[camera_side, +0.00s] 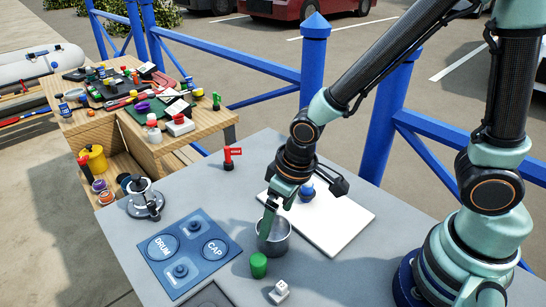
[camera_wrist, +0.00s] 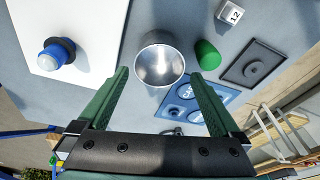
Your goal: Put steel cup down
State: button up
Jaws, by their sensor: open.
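The steel cup (camera_side: 274,240) stands upright on the grey table, beside the near left edge of the white board. In the wrist view I look into its open, empty-looking mouth (camera_wrist: 160,65). I see gaps between the fingers and the cup there. The side view hides part of the cup's rim behind the finger.
A green cylinder (camera_side: 258,265) and a white die (camera_side: 279,292) stand close to the cup. The white board (camera_side: 335,228) carries a blue knob-like piece (camera_side: 306,192). A blue DRUM/CAP panel (camera_side: 186,250) and a metal winch-like part (camera_side: 144,198) lie left. A red-handled piece (camera_side: 231,158) is behind.

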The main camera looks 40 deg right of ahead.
aim_at(273, 229)
jog(key=shift+x, duration=2.7)
jog(key=shift+d, duration=0.1)
jog(key=c, duration=1.5)
jog(key=shift+r, duration=0.1)
grip_shut()
